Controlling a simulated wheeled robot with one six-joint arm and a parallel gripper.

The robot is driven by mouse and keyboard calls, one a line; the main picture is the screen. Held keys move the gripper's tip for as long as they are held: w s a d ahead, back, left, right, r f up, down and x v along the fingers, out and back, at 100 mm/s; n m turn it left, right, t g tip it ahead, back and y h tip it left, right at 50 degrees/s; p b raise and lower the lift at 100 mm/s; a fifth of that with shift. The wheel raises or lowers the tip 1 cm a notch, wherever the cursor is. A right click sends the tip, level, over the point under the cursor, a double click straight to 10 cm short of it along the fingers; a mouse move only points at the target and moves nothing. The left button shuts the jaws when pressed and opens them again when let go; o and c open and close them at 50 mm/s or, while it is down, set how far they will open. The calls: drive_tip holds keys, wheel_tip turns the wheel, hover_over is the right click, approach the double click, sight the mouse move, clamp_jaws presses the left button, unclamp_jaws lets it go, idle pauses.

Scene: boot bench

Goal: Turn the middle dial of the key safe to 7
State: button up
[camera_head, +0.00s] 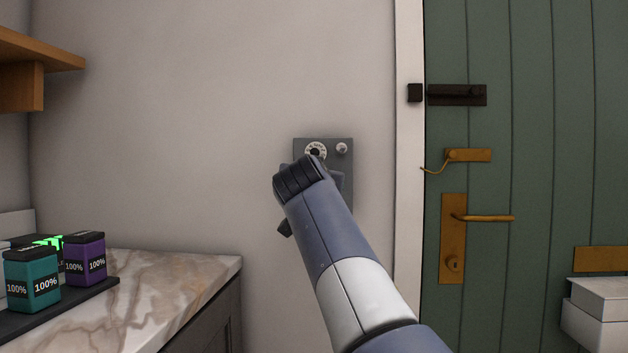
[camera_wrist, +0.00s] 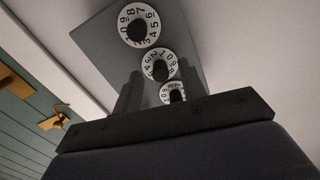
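The key safe (camera_head: 324,143) is a grey plate on the wall, with a white numbered dial (camera_head: 315,151) showing near its top. My gripper (camera_head: 309,190) covers most of its lower part in the head view. In the wrist view, which looks upside down, the key safe (camera_wrist: 105,45) shows three white dials with black knobs. The middle dial (camera_wrist: 169,54) lies between the two fingers of my gripper (camera_wrist: 160,82), which stand apart. I cannot tell whether they touch its knob. Its set number is unclear. The dial nearest the gripper's body is partly hidden.
A round silver knob (camera_head: 342,148) sits at the plate's upper right. A green door (camera_head: 540,130) with a dark bolt (camera_head: 458,95), brass hook latch (camera_head: 468,155) and brass handle (camera_head: 485,218) is to the right. A marble counter (camera_head: 190,285) with labelled boxes (camera_head: 85,258) is at the left.

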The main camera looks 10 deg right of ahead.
drive_tip(key=shift+s, duration=0.15)
drive_tip(key=v, duration=1)
drive_tip(key=shift+s, duration=0.3)
drive_tip(key=shift+r, duration=0.1)
drive_tip(key=x, duration=1)
drive_tip(key=shift+w, duration=0.4)
drive_tip(key=shift+s, duration=0.1)
